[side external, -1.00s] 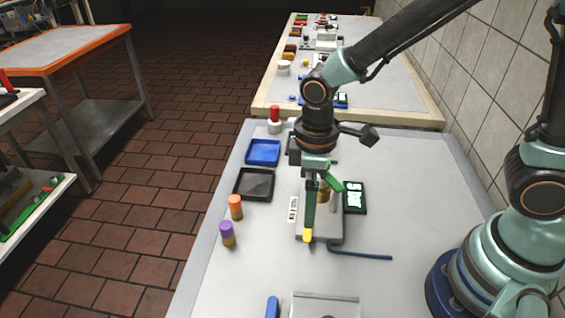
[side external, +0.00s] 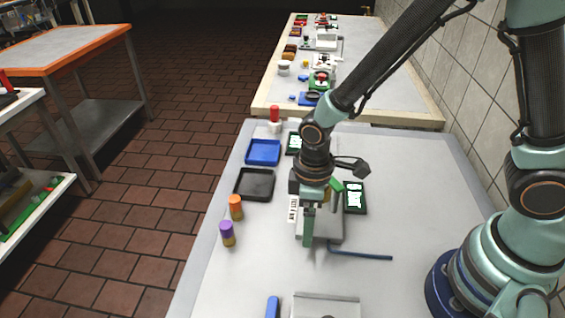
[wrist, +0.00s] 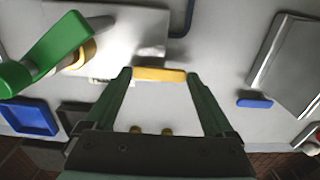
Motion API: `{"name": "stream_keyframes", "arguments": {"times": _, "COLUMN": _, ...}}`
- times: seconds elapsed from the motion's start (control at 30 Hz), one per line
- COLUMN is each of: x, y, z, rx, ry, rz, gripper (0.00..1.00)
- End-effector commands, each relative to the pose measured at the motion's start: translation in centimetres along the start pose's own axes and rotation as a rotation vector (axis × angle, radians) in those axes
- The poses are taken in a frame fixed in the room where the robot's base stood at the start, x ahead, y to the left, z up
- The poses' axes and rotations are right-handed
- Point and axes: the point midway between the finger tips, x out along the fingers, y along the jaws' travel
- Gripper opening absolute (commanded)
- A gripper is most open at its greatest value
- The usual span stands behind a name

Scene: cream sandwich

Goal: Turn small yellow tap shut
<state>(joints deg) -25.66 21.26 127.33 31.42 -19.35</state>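The small yellow tap (wrist: 160,74) shows in the wrist view as a short yellow bar lying across the space between my fingertips. My gripper (wrist: 160,76) has its two green fingers wide apart, one at each end of the bar. I cannot tell whether they touch it. In the side view my gripper (side external: 308,242) points down at the front left corner of the grey box (side external: 333,229), and a finger hides the yellow tap there. A larger green tap handle (wrist: 55,50) on a brass fitting stands at the left in the wrist view.
A blue bent rod (side external: 362,256) lies right of the box. Black (side external: 254,185) and blue (side external: 263,152) trays and orange-topped (side external: 235,205) and purple-topped (side external: 227,232) jars stand to the left. A dark panel (side external: 355,198) lies to the right. The table front right is clear.

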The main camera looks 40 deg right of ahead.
Motion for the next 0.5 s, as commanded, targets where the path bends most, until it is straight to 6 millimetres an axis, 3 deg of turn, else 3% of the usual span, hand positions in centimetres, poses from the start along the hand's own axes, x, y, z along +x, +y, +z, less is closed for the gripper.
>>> {"name": "stream_keyframes", "arguments": {"times": 0.5, "x": -0.02, "y": 0.03, "z": -0.4, "rx": 0.133, "ry": 0.001, "rz": 0.0, "gripper": 0.33}}
